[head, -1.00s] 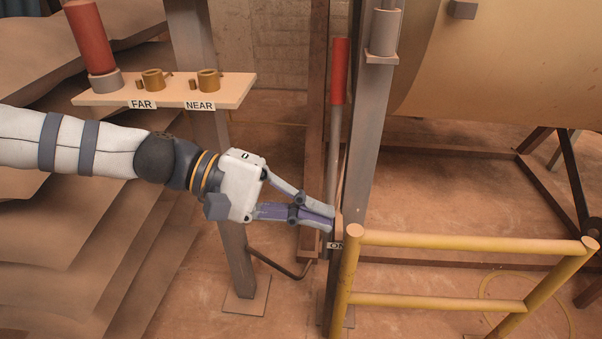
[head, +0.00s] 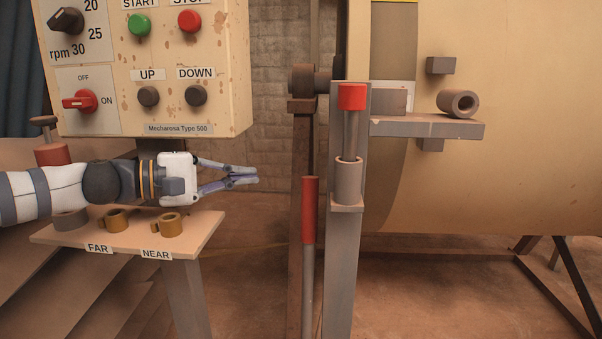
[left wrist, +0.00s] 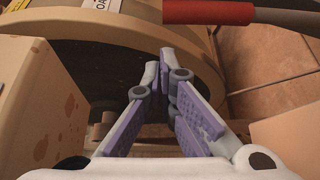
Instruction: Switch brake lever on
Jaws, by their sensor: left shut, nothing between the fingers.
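The brake lever (head: 308,265) is a grey rod with a long red grip (head: 310,210). It stands upright beside the grey post in the middle of the head view. Its lower end is out of the frame. A red grip on a grey rod, apparently this lever, crosses the top of the left wrist view (left wrist: 210,12). My left gripper (head: 256,175) is shut and empty, left of the red grip and apart from it. Its fingers point right in the head view, and the shut fingertips also show in the left wrist view (left wrist: 158,58). My right gripper is not in view.
A control box (head: 222,80) with buttons and switches hangs above my left arm. A shelf (head: 212,232) marked FAR and NEAR lies below it. A grey post (head: 343,275) with a red-topped pin (head: 351,97) stands right of the lever. A large drum (head: 540,170) fills the right.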

